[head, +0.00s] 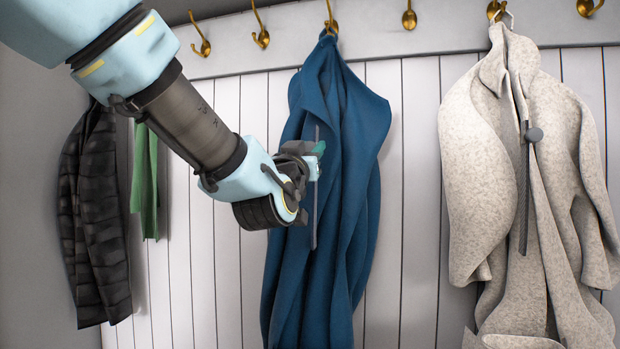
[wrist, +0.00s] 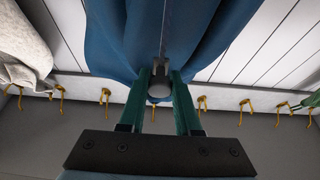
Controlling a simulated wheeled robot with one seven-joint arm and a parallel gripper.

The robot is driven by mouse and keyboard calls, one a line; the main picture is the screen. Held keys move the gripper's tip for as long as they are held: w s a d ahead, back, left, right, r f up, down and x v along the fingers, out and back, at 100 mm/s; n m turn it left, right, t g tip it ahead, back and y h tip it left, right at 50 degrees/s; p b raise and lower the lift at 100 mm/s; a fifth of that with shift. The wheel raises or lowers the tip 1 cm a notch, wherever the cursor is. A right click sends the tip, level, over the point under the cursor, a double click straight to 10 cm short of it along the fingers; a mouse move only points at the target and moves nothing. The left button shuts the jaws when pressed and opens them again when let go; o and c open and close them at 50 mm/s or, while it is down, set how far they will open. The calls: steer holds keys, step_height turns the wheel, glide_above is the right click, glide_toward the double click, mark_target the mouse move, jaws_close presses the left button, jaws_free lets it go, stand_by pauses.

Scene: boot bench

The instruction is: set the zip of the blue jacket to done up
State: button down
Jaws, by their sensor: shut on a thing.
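The blue jacket (head: 345,190) hangs from a hook in the middle of the head view. It also fills the upper middle of the wrist view (wrist: 115,45). A thin grey zip track (head: 315,225) runs upright down its front. My gripper (head: 317,160) is at the upper part of this track. In the wrist view, its green fingers (wrist: 160,95) are shut on the round grey zip pull (wrist: 160,89), with the dark slider just beyond on the track. In the head view the fingers hide the pull.
A beige coat (head: 470,170) with its own zip track and round pull (head: 533,134) hangs to the right. A black quilted jacket (head: 95,220) and a green cloth (head: 146,180) hang to the left. Brass hooks (head: 409,18) line the rail above; bare panelling separates the garments.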

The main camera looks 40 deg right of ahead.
steer(key=shift+d+r, duration=0.1)
steer(key=shift+r, duration=1.2)
steer(key=c, duration=0.6)
jaws_free()
steer(key=shift+f, duration=0.1)
steer(key=shift+s+a+f, duration=0.15)
steer(key=shift+a+f, duration=0.05)
steer(key=shift+a, duration=0.1)
steer(key=b+v, duration=0.4)
steer(key=v, duration=0.6)
steer(key=shift+a+r, duration=0.1)
steer(key=shift+r, duration=0.05)
